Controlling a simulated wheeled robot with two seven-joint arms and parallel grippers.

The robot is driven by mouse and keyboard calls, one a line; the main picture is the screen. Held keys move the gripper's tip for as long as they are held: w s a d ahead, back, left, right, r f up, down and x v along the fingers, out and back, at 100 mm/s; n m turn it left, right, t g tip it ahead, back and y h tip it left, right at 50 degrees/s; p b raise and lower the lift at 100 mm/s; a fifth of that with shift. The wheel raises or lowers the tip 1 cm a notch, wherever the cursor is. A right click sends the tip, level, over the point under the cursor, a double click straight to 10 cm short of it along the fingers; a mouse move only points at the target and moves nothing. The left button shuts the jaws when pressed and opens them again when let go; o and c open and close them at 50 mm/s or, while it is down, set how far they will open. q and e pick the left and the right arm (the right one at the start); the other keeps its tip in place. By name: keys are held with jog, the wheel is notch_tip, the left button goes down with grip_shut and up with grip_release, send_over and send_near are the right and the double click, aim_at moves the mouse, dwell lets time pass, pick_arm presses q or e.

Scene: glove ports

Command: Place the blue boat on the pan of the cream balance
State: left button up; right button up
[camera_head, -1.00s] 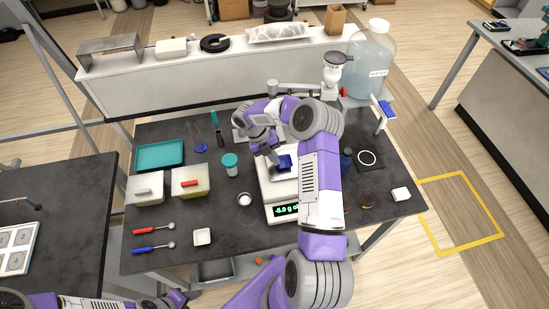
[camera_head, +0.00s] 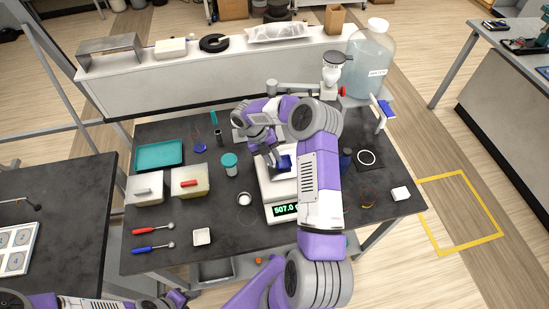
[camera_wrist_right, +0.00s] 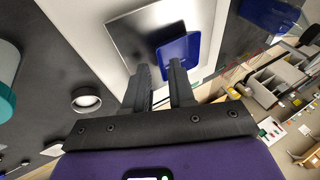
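The blue boat (camera_head: 284,162) is at the pan of the cream balance (camera_head: 270,190), partly hidden by my right arm in the head view. In the right wrist view the boat (camera_wrist_right: 182,48) lies tilted against the steel pan (camera_wrist_right: 128,30), beside the tip of one finger. My right gripper (camera_head: 272,158) is just above the pan. Its two fingers (camera_wrist_right: 160,75) stand apart with a gap between them, and the boat does not look clamped. The balance display (camera_head: 285,210) reads about 507. My left gripper (camera_head: 172,301) is at the bottom left, low and small, its fingers unclear.
Left of the balance stand a teal-lidded jar (camera_head: 230,165) and a small white ring-shaped dish (camera_head: 244,198). A blue bottle (camera_head: 346,158) stands right of my arm.

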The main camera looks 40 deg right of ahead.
jog(key=v, duration=1.1)
jog(key=shift+r, duration=0.35)
jog(key=shift+f, duration=0.1)
